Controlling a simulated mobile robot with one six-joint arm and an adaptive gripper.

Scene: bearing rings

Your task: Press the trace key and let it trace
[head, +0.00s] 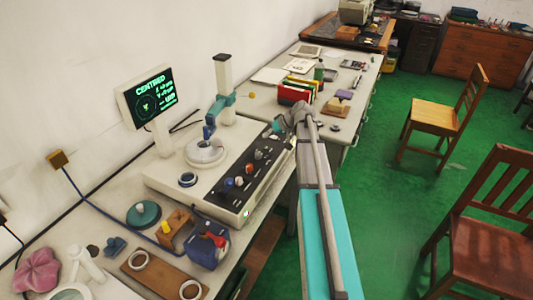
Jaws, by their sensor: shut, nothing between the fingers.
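The measuring machine (165,178) is a pale box on the bench with a column and a teal probe arm (221,103). A round table on it carries a bearing ring (204,150), with the probe tip close beside it. A dark control panel (262,172) along its right side carries several coloured knobs and small keys. I cannot tell which is the trace key. The screen (148,98) reads "CENTRED" in green. My gripper (271,130) is shut and empty over the far end of the panel. Whether it touches a key is too small to tell.
A blue boxy item (208,243), a wooden board (152,274) with rings, and a green round item (143,214) lie on the near bench. Chairs (440,118) stand on the green floor at right.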

